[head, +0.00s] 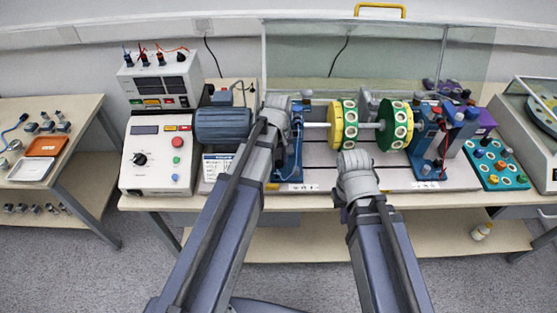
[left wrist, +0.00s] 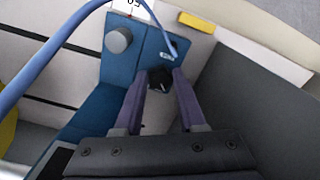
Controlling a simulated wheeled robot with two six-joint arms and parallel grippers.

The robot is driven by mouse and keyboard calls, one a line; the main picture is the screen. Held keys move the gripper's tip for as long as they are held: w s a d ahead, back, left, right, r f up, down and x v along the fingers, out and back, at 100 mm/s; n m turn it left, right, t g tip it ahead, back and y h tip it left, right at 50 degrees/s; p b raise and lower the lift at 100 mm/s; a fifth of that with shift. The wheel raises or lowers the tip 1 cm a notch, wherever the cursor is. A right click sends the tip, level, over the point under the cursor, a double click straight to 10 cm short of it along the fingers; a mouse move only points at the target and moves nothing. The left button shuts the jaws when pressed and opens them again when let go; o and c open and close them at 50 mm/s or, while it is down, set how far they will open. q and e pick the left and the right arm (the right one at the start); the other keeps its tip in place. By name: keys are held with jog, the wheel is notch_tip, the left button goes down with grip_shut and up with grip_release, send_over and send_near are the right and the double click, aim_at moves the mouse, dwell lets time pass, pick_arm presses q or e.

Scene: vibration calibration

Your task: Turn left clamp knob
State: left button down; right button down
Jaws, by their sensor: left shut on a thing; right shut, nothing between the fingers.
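The left clamp knob (left wrist: 159,82) is small and black. It sits between my left gripper's fingertips in the left wrist view, beside a blue bearing stand (left wrist: 128,63). My left gripper (left wrist: 165,73) is shut on it. In the head view my left wrist is over the left blue stand (head: 295,160), and the arm hides the knob and the fingers. My right gripper (head: 355,158) is shut and empty in front of the green and yellow discs (head: 343,125); its fingers are hard to make out. How far the knob is turned cannot be told.
A blue motor (head: 222,125) and a control box (head: 157,155) stand left of the stand. A blue cable (left wrist: 45,60) crosses the left wrist view. A clear guard (head: 375,50) rises behind the rotor. A right blue stand (head: 428,145) holds the other shaft end.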

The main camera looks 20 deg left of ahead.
aim_at(278, 164)
pick_arm(q)
jog(key=m, duration=0.5)
jog(key=shift+a, duration=0.1)
jog(key=shift+m, duration=0.3)
dwell(0.4)
jog(key=shift+c, duration=2.4)
grip_release()
notch_tip(278, 164, up, 8)
jog(key=p, duration=0.8)
jog(key=shift+f, duration=0.1)
jog(key=shift+s, duration=0.1)
